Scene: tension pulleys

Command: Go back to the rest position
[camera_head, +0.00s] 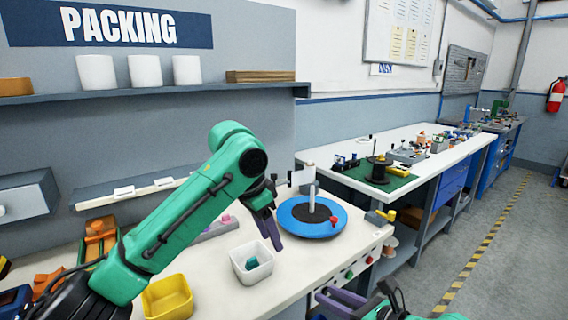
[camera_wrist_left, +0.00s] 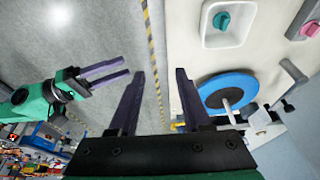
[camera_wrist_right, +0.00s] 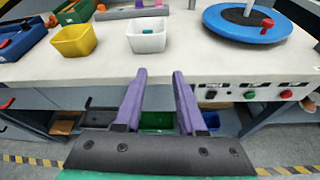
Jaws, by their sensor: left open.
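My left gripper (camera_head: 270,234) hangs above the white bench between the white bin (camera_head: 262,270) and the blue round turntable (camera_head: 286,217). In the left wrist view its purple fingers (camera_wrist_left: 160,75) are apart with nothing between them. My right gripper (camera_head: 338,300) is low in front of the bench's front edge. In the right wrist view its fingers (camera_wrist_right: 158,75) are apart and empty, pointing at the bench front. The white bin holds a teal piece (camera_head: 251,263). The turntable carries an upright post (camera_head: 312,197) and a red piece (camera_head: 333,221).
A yellow bin (camera_wrist_right: 72,42) stands left of the white bin. Buttons (camera_wrist_right: 249,95) line the bench's front panel. A grey block with a pink piece (camera_head: 226,219) lies behind the bins. Another white table (camera_head: 430,160) with equipment stands right; floor space (camera_head: 500,240) there is clear.

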